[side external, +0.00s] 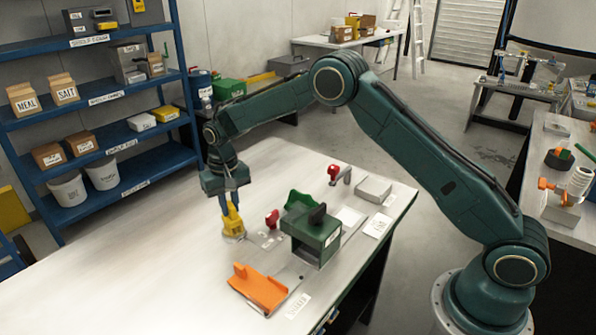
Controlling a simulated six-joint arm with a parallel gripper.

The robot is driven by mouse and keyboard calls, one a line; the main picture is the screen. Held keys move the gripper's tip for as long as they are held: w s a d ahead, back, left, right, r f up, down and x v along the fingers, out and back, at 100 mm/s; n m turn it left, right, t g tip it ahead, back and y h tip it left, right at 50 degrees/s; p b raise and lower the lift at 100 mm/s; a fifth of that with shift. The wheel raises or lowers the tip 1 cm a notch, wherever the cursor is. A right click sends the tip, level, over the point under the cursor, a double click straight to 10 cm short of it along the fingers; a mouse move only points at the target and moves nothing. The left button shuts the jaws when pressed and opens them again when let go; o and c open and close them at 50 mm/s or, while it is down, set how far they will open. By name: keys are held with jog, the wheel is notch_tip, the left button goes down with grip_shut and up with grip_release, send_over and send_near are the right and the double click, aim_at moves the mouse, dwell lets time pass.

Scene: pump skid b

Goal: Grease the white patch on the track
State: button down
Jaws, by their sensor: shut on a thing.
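My gripper (231,197) is shut on a yellow tool (232,222) and holds it upright, foot down, at the left of the work on the table. The foot is at or just above the table top; I cannot tell if it touches. A dark green block (315,236) with a black knob stands to the right of the tool. A pale flat patch (349,217) shows behind the block on a light strip. I cannot tell for certain that this is the track's white patch. The block hides part of the strip.
Red-knobbed pieces (272,219) (334,173) stand near the block. An orange angled piece (258,288) lies in front, and a grey block (373,189) sits behind right. The pale table (110,270) is clear at left. A blue shelf (90,100) stands beyond.

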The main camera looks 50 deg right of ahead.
jog(key=shift+r, duration=3.45)
jog(key=shift+r, duration=0.1)
jog(key=shift+s+d+r, duration=0.2)
jog(key=shift+s, duration=0.05)
jog(key=s+d+r, duration=0.5)
jog(key=s+d, duration=0.1)
jog(key=s, duration=0.4)
jog(key=shift+s+d+r, duration=0.15)
jog(key=shift+s+r, duration=0.1)
jog(key=shift+r, duration=0.05)
jog(key=shift+d, duration=0.1)
